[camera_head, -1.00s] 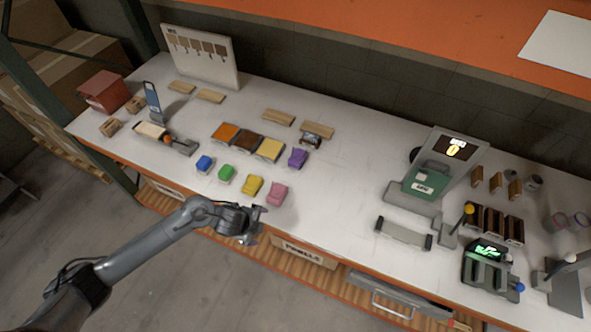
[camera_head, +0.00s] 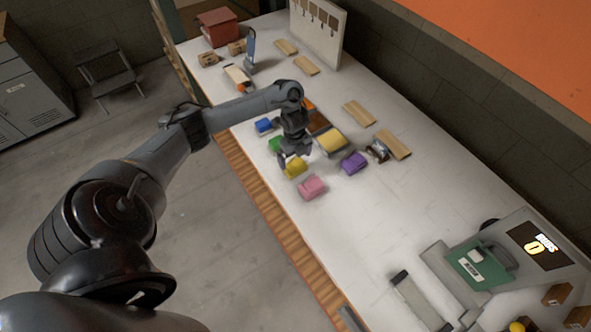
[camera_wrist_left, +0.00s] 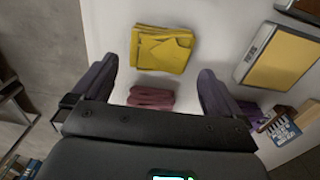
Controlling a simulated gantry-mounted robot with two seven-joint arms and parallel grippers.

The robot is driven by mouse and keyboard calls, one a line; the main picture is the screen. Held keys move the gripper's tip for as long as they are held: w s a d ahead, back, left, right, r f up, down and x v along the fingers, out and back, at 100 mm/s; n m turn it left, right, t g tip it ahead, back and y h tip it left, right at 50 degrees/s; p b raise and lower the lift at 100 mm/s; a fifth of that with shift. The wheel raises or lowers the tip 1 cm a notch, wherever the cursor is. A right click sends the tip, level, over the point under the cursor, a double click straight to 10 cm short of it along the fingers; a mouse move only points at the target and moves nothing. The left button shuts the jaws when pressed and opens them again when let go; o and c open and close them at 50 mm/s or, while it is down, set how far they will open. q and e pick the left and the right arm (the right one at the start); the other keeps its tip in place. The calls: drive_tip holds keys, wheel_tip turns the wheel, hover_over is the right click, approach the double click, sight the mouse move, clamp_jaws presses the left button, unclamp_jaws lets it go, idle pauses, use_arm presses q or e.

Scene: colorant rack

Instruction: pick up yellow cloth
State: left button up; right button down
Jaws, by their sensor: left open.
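The yellow cloth (camera_head: 295,168) lies folded on the white table between the green cloth (camera_head: 275,144) and the pink cloth (camera_head: 313,188). My left gripper (camera_head: 295,157) points down over the yellow cloth, open and empty, and partly covers it in the head view. In the left wrist view, the yellow cloth (camera_wrist_left: 163,48) lies flat just beyond the gap between the open fingers (camera_wrist_left: 156,78), apart from both. My right gripper is not in view.
The pink cloth also shows in the left wrist view (camera_wrist_left: 152,97). A yellow-topped tray (camera_head: 332,141) and a purple cloth (camera_head: 354,163) lie to the right. A blue cloth (camera_head: 264,125) is farther left. The table (camera_head: 360,225) is clear towards the green scale (camera_head: 482,267).

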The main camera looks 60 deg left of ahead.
sight(296, 167)
use_arm(q)
drive_tip(key=shift+f, duration=0.45)
drive_tip(key=shift+d+f, duration=0.2)
drive_tip(key=shift+f, duration=2.1)
drive_tip(key=c, duration=0.7)
drive_tip(key=shift+r, duration=0.1)
